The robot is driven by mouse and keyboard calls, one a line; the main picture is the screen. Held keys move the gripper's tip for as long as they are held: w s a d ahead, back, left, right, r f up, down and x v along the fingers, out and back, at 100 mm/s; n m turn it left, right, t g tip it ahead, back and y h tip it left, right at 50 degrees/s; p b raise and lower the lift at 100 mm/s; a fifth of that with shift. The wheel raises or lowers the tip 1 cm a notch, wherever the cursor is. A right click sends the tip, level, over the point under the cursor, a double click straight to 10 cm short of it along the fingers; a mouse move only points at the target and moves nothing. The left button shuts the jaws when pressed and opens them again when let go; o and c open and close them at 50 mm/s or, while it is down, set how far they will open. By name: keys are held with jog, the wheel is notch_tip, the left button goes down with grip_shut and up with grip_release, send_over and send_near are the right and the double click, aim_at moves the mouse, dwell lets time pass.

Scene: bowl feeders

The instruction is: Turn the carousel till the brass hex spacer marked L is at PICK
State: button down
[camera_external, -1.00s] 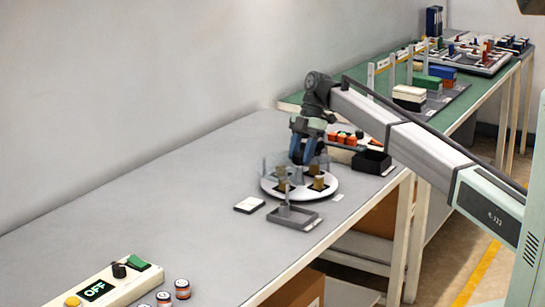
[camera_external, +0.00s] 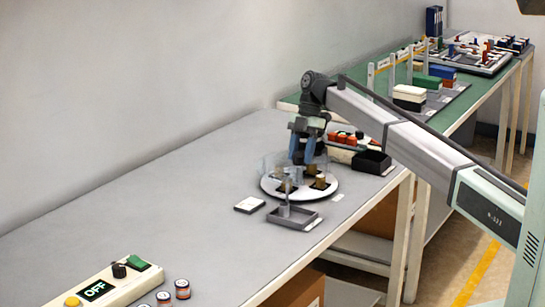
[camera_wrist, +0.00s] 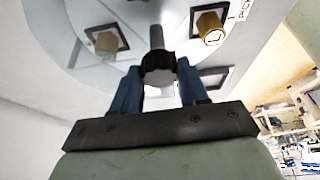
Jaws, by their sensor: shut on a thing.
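The white carousel (camera_external: 268,189) stands on the grey bench, with brass spacers on dark square pads. In the wrist view, a brass hex spacer marked L (camera_wrist: 212,28) sits on its pad at upper right, beside partly cut-off lettering that seems to read PICK (camera_wrist: 239,12). Whether it lines up exactly with that mark I cannot tell. Another brass spacer (camera_wrist: 105,42) shows at upper left, its face unreadable. My gripper (camera_external: 303,163) is above the carousel's middle. In the wrist view its blue fingers are shut on the black central knob (camera_wrist: 158,68).
A grey tray with an upright post (camera_external: 293,219) is close in front of the carousel. A black bin (camera_external: 371,162) and a tray of orange parts (camera_external: 345,138) stand behind it. A small white-edged plate (camera_external: 249,204) lies left.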

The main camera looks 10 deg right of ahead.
jog(key=c, duration=0.6)
grip_release()
jog(key=v, duration=1.4)
jog(key=shift+f, duration=0.15)
